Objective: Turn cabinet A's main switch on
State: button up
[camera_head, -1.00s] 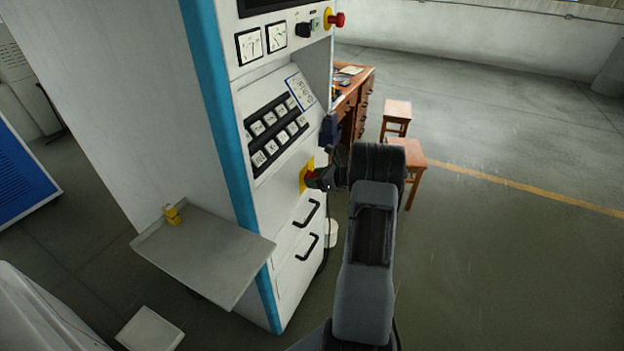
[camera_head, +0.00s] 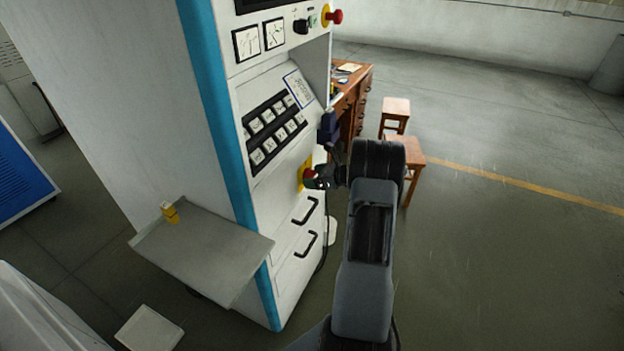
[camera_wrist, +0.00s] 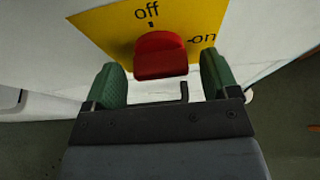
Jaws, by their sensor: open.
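The main switch is a red knob (camera_wrist: 160,55) on a yellow plate (camera_wrist: 100,27) marked "off" at the top and "on" at the right. A short tick under "off" sits just above the knob. The knob's exact pointing direction is hard to tell. My gripper (camera_wrist: 162,82) is open, with one green finger on each side of the knob and a gap visible at both sides. In the head view the yellow plate (camera_head: 303,176) shows on the front of the white and blue cabinet (camera_head: 212,110), partly hidden by my gripper (camera_head: 319,179).
Above the switch are a sloped keypad (camera_head: 272,135), gauges and a red emergency button (camera_head: 335,17). Black drawer handles (camera_head: 305,212) lie below. A grey shelf (camera_head: 205,255) juts out at left. A wooden desk and stools (camera_head: 395,108) stand behind; the floor at right is clear.

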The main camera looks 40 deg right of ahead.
jog(key=b+v, duration=0.1)
jog(key=v, duration=1.2)
jog(key=shift+s, duration=0.2)
